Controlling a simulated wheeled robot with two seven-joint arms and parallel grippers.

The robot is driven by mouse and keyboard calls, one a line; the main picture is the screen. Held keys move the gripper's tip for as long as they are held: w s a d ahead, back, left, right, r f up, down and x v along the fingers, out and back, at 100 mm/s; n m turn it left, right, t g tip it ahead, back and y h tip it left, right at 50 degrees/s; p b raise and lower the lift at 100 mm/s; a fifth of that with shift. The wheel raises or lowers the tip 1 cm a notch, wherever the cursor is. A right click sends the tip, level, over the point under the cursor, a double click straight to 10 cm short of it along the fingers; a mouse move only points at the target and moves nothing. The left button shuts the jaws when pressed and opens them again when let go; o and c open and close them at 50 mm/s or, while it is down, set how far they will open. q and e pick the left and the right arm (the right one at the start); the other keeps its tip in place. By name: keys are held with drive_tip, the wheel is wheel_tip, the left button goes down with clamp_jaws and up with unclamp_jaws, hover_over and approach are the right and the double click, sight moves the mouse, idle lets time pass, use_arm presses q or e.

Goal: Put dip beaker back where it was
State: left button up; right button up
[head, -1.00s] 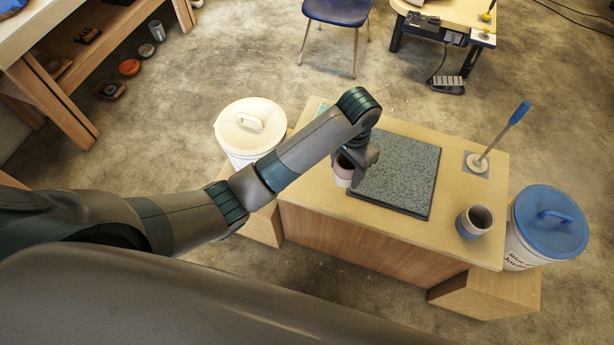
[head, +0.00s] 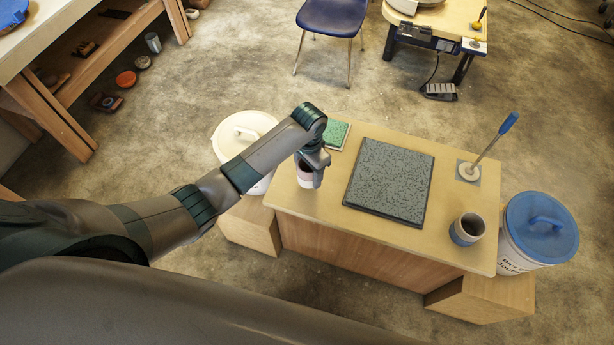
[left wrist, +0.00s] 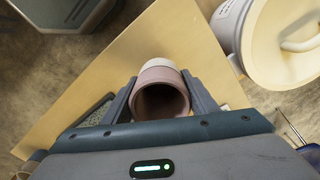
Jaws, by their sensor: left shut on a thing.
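My left gripper (head: 312,170) is shut on a beaker (head: 304,178) over the left part of the wooden bench top (head: 330,205). The beaker is pinkish-brown with a paler lower end. In the left wrist view the beaker (left wrist: 160,78) sits between the two fingers, its dark open mouth facing the camera. I cannot tell whether its base touches the bench top. A second beaker (head: 467,229), grey and blue, stands upright at the bench's front right. My right gripper is not in view.
A dark speckled slab (head: 390,182) lies mid-bench, right of the gripper. A green tile (head: 337,134) lies behind the gripper. A blue-handled tool (head: 490,148) stands at the back right. A white-lidded bucket (head: 240,130) is left, a blue-lidded bucket (head: 540,230) right.

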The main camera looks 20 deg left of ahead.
sight(307, 179)
use_arm(q)
drive_tip(key=shift+w+a+f, duration=0.1)
drive_tip(key=shift+a, duration=0.1)
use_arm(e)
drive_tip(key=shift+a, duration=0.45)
use_arm(q)
drive_tip(key=shift+f+p, duration=0.45)
drive_tip(key=shift+f, duration=1.6)
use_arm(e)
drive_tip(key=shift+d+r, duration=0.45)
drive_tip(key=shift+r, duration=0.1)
use_arm(q)
drive_tip(key=shift+f, duration=0.1)
drive_tip(key=o, duration=1.2)
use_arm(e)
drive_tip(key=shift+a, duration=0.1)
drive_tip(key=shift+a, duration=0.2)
